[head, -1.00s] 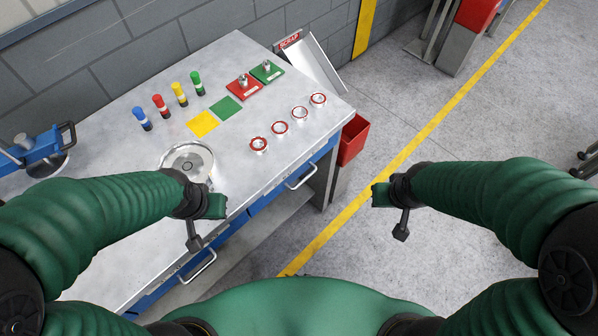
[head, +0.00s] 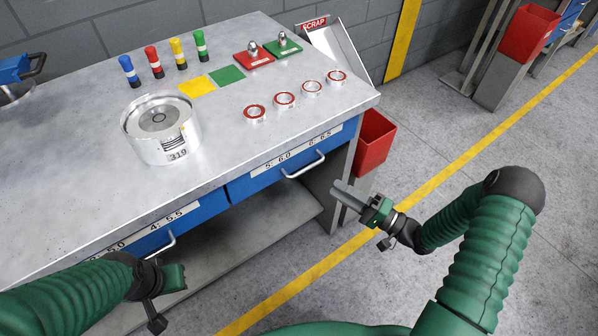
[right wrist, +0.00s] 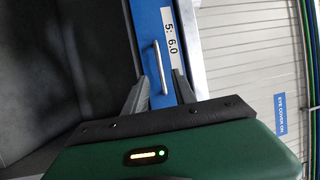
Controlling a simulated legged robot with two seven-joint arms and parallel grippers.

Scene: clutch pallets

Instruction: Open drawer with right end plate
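The right blue drawer (head: 262,172) is shut under the bench top, with a label reading 5: 6.0 and 6: 6.5. Its silver bar handle (head: 303,166) faces out. In the right wrist view the handle (right wrist: 162,67) lies ahead of the fingertips, roughly in line with the gap between them. My right gripper (head: 342,190) is open and empty, to the right of the handle and apart from it; it also shows in the right wrist view (right wrist: 161,84). My left gripper (head: 165,300) is by the left drawer (head: 185,220); its fingers are unclear. No end plate shows; the drawer's inside is hidden.
A metal cylinder labelled 319 (head: 160,130) stands on the bench (head: 90,185). Several red-rimmed rings (head: 284,99) lie near the right edge. A red bin (head: 370,142) hangs at the bench's right end, close beyond my right gripper.

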